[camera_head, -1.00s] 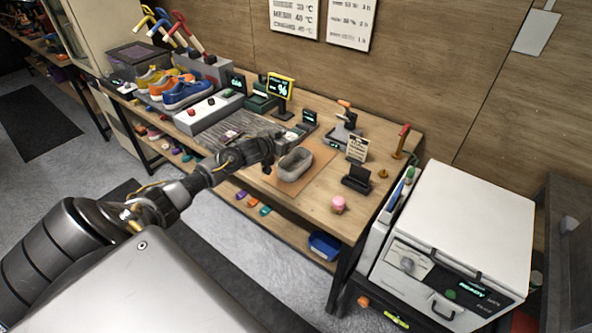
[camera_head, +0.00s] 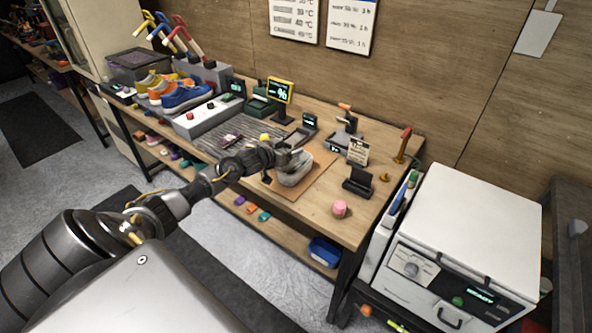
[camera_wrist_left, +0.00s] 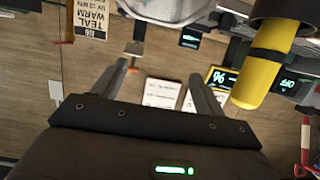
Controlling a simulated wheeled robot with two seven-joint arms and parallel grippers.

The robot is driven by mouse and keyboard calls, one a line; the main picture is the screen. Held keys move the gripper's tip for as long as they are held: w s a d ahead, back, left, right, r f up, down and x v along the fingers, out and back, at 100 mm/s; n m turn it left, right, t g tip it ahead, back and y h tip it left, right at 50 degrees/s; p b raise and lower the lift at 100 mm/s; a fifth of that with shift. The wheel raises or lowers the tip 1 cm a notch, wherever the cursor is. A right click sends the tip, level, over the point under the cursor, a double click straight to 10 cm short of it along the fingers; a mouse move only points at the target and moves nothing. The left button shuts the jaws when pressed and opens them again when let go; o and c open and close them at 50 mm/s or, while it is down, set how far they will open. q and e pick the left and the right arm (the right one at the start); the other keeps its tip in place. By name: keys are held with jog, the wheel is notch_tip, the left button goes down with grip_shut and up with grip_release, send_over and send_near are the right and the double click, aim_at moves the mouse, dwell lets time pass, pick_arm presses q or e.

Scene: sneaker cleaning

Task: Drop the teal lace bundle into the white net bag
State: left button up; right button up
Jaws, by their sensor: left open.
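The white net bag (camera_head: 296,172) looks like a pale grey-white open basket and stands on the brown mat on the bench. Part of its pale side also shows at the top edge of the left wrist view (camera_wrist_left: 172,9). My left gripper (camera_head: 287,155) is at the bag's rear left rim, partly covering it; I cannot tell whether they touch. In the left wrist view its two fingers (camera_wrist_left: 159,70) are spread with nothing between them. I cannot make out the teal lace bundle, and the bag's inside is mostly hidden. My right gripper is not in view.
The brown mat (camera_head: 318,168) lies under the bag. A yellow cylinder (camera_wrist_left: 268,65) is close to the gripper. A lit percent display (camera_head: 279,91) stands behind, a black stand (camera_head: 358,182) and a pink jar (camera_head: 339,208) to the right. Sneakers (camera_head: 184,97) are at the back left.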

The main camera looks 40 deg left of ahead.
pick_arm(q)
jog(key=shift+s, duration=0.1)
jog(key=b+v, duration=0.1)
jog(key=v, duration=0.9)
jog(key=shift+s+b, duration=0.3)
jog(key=shift+b, duration=0.05)
jog(key=shift+r, duration=0.1)
